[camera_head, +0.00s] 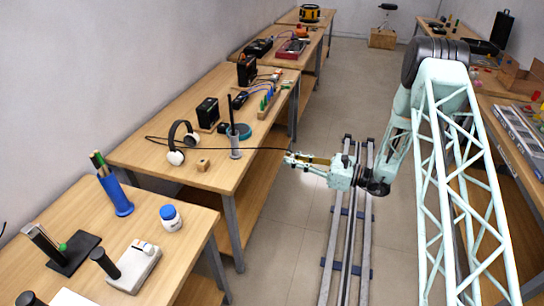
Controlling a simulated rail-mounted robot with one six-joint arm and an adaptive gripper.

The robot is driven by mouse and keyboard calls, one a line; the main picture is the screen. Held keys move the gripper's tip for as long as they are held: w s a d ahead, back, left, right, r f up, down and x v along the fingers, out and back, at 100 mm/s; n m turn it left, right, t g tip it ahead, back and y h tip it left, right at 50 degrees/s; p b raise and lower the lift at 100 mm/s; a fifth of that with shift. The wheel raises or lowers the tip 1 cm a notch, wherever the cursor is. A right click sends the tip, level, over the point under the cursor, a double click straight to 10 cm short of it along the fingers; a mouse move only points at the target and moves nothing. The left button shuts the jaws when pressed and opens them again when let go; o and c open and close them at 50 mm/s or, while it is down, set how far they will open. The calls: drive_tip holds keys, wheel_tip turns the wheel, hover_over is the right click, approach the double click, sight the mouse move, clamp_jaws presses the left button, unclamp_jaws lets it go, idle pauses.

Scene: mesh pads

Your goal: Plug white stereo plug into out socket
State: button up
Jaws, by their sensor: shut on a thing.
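My gripper (288,157) is over the aisle, just right of the middle table's edge, and points left. A thin dark cable (262,149) runs from the table to its fingertips. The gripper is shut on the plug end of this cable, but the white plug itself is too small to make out. A small wooden block with a dark spot on top (202,164) sits near the table's front. I cannot tell which thing holds the out socket.
A grey cylindrical holder with a black rod (235,147) stands near the table edge, close to the cable. Black boxes (208,113) are farther back. The near table holds a blue cup (117,197) and a blue-capped bottle (170,218). The aisle around the floor rails (347,225) is clear.

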drive_tip(key=s+d+m+t+h, duration=0.1)
drive_tip(key=s+d+t, duration=0.1)
drive_tip(key=d, duration=0.6)
drive_tip(key=s+d+m+t+h, duration=0.1)
drive_tip(key=s+d, duration=0.3)
drive_tip(key=d, duration=0.5)
drive_tip(key=shift+s+r+m+t, duration=0.15)
drive_tip(key=shift+s+m+t, duration=0.1)
drive_tip(key=shift+m+t, duration=0.55)
drive_tip(key=shift+w, duration=0.1)
